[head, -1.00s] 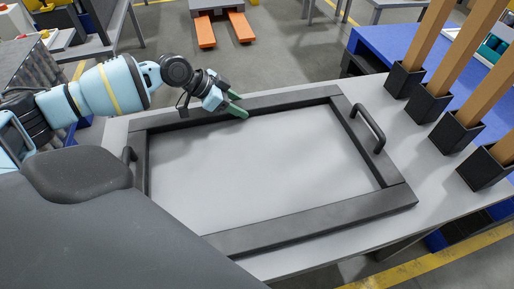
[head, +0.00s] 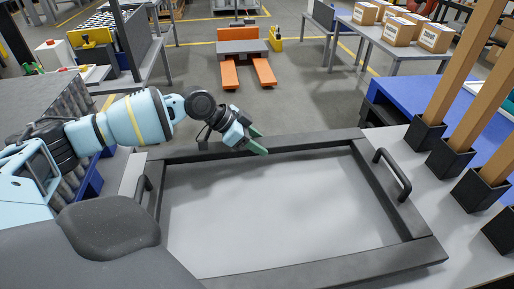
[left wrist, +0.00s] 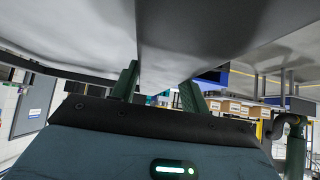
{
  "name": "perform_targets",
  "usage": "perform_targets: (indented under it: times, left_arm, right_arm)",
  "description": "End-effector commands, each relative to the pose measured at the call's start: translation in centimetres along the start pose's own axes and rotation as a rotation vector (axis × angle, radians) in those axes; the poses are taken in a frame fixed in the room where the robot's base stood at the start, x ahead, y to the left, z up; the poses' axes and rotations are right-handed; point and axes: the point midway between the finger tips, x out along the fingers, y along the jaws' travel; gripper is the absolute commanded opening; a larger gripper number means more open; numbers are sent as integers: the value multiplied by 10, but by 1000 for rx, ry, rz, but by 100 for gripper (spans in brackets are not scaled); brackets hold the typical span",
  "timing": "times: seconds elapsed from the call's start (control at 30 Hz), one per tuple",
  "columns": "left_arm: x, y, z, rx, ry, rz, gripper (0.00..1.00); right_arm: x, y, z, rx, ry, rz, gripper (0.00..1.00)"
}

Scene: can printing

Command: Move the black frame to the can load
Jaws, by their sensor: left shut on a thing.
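The black frame (head: 395,256) is a large rectangle with a bar handle on its left and right sides. It lies on the grey table, around a pale flat surface. My left gripper (head: 258,143) is at the frame's far rail, shut on it, with its green fingers at the inner edge. In the left wrist view the two fingers (left wrist: 160,82) stand either side of a grey part. The can load appears to be the grey stack (head: 62,99) at the left, with cylinders along its side, partly hidden by my left arm. My right gripper is not in view.
Wooden posts in black sockets (head: 428,133) stand along the table's right side. Beyond are an orange-forked pallet truck (head: 242,55), a table with several cardboard boxes (head: 400,31) and a blue-topped bench (head: 395,98). The floor between them is open.

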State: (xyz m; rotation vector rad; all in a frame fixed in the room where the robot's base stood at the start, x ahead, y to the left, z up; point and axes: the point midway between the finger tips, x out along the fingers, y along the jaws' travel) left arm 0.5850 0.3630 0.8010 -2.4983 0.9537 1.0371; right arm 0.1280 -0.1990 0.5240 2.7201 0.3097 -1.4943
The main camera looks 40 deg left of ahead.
Motion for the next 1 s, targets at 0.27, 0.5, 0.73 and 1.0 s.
perform_targets:
  times: [0.27,0.5,0.73,1.0]
  left_arm:
    - [-25,-19,10,-10,7,-3,0]
    - [-56,-47,36,-12,6,-4,0]
    - [-84,-73,58,-10,6,-3,0]
    - [-103,-89,72,-7,8,-1,0]
  right_arm:
    - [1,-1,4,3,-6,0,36]
    - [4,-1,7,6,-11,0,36]
    - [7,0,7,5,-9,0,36]
    - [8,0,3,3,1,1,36]
